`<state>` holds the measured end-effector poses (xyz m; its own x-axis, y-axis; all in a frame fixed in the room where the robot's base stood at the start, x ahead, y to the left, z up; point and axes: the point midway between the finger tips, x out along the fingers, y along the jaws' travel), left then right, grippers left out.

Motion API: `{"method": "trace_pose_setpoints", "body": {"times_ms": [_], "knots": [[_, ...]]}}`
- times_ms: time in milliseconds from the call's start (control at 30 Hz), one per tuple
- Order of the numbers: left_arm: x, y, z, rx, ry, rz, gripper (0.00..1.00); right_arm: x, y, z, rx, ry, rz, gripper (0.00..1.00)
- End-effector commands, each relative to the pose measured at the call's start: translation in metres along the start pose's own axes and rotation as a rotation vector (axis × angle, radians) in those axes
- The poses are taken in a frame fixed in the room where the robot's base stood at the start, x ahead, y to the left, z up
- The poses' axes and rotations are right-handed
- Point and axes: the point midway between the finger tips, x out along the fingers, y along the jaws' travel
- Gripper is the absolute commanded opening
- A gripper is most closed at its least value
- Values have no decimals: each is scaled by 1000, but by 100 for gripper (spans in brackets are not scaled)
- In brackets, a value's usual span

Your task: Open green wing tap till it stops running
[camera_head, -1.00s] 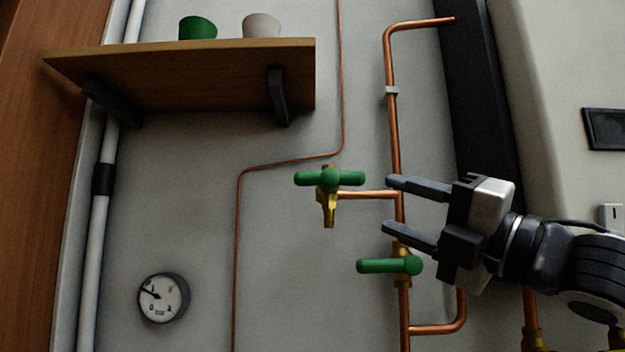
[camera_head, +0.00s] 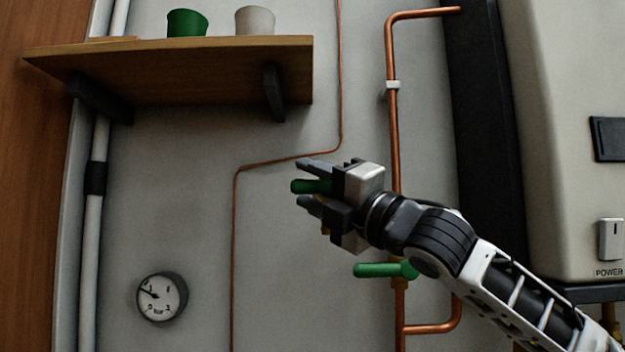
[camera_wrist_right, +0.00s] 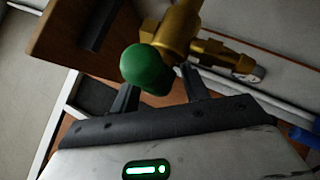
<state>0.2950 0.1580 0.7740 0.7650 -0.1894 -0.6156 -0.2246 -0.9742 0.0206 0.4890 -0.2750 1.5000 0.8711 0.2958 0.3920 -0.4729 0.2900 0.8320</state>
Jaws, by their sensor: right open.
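The green wing tap (camera_head: 309,187) is mostly hidden behind my right gripper in the head view; only the left end of its wing shows between the fingers. In the right wrist view its rounded green handle end (camera_wrist_right: 147,68) faces me, with the brass tap body (camera_wrist_right: 181,25) behind it. My right gripper (camera_head: 304,184) is open, with one finger above and one below the wing. In the right wrist view the gripper (camera_wrist_right: 158,88) has its fingers either side of the handle. I cannot tell whether they touch it. The spout is hidden. My left gripper is not in view.
A green lever valve (camera_head: 378,270) sits just below my right arm on the copper pipe (camera_head: 394,130). A wooden shelf (camera_head: 190,80) with a green pot (camera_head: 187,23) and a pale pot (camera_head: 255,21) is above left. A pressure gauge (camera_head: 160,297) is lower left.

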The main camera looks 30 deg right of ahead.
Motion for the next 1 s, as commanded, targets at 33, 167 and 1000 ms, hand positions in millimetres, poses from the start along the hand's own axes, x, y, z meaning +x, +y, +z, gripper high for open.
{"method": "trace_pose_setpoints", "body": {"times_ms": [33, 167, 1000], "knots": [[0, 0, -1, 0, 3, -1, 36, 1, 0, 0, 0, 0, 0, 45], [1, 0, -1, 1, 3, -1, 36, 1, 0, 0, -1, -1, 0, 45], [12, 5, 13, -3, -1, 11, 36, -1, -1, 2, 49, -56, 53, 0]]}}
